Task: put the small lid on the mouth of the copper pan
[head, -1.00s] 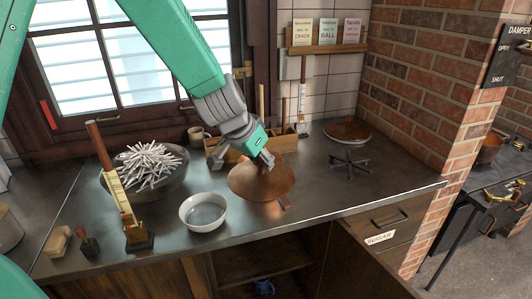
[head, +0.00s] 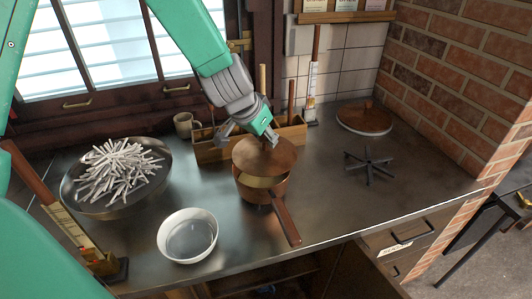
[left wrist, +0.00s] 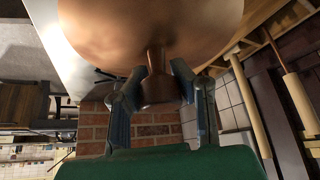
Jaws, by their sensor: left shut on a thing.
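The small copper lid (head: 275,158) hangs level from my left gripper (head: 250,142), which is shut on its knob. In the left wrist view the knob (left wrist: 156,75) sits between the two fingers, with the lid's broad face (left wrist: 150,25) beyond. The copper pan (head: 252,192) stands on the counter directly below the lid, its brown handle (head: 287,221) pointing to the front right. A strip of the pan's bright inner wall shows under the lid's front edge, so the lid appears apart from the rim. The rest of the mouth is hidden. My right gripper is not in view.
A white bowl (head: 188,252) stands front left of the pan, and a wide bowl of white sticks (head: 75,203) farther left. A wooden box (head: 208,154) is close behind. A black trivet (head: 370,165) and another lid (head: 364,121) lie to the right.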

